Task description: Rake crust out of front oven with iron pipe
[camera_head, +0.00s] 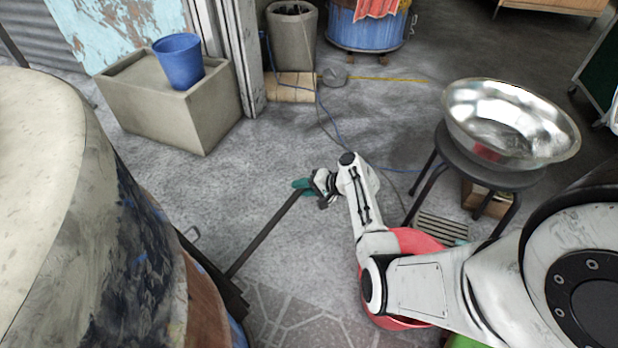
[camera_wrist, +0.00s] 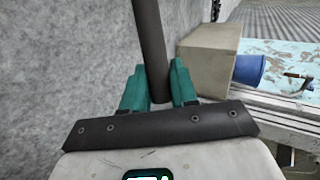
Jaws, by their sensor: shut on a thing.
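My gripper (camera_head: 303,187) has teal fingers and is shut on a dark iron pipe (camera_head: 262,237). In the head view the pipe slopes down and left from my gripper to the foot of the barrel oven (camera_head: 130,235), where its far end is hidden by or lost against dark parts. In the wrist view the pipe (camera_wrist: 150,40) stands between the teal fingers (camera_wrist: 158,88) and runs up out of the picture. The oven has a pale top and a paint-smeared side. Its opening and any crust are not visible.
A shiny metal basin (camera_head: 512,122) sits on a black stool at right. A red tub (camera_head: 415,242) lies below my arm. A concrete block (camera_head: 170,105) with a blue bucket (camera_head: 179,61) stands at back left. A thin cable crosses the floor. Grey floor between block and arm is clear.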

